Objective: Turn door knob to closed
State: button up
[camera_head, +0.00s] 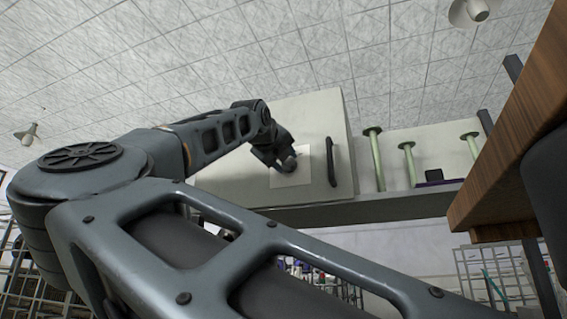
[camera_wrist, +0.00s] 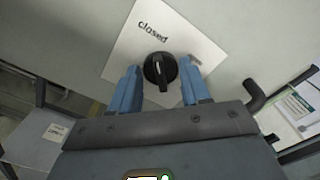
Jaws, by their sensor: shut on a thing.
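The black door knob (camera_wrist: 161,71) sits on a white plate (camera_wrist: 125,52) on a pale grey door. The word "closed" is printed on the plate above the knob in the wrist view. A second label to the right is partly hidden by a finger. The knob's raised grip runs nearly up and down in that view. My gripper (camera_wrist: 161,72) has its two blue fingers on either side of the knob and is shut on it. In the head view my gripper (camera_head: 287,163) is at the white plate (camera_head: 292,180), and the knob is mostly hidden.
A dark door handle (camera_head: 332,162) stands right of the plate; it also shows in the wrist view (camera_wrist: 262,98). Pale green spools (camera_head: 376,160) stand on a shelf further right. A wooden edge (camera_head: 515,130) juts in at the right.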

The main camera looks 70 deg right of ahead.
dwell(0.5)
jog(key=o, duration=1)
jog(key=a+b, duration=0.1)
jog(key=a, duration=0.6)
jog(key=shift+s+a, duration=0.25)
jog(key=shift+a, duration=0.15)
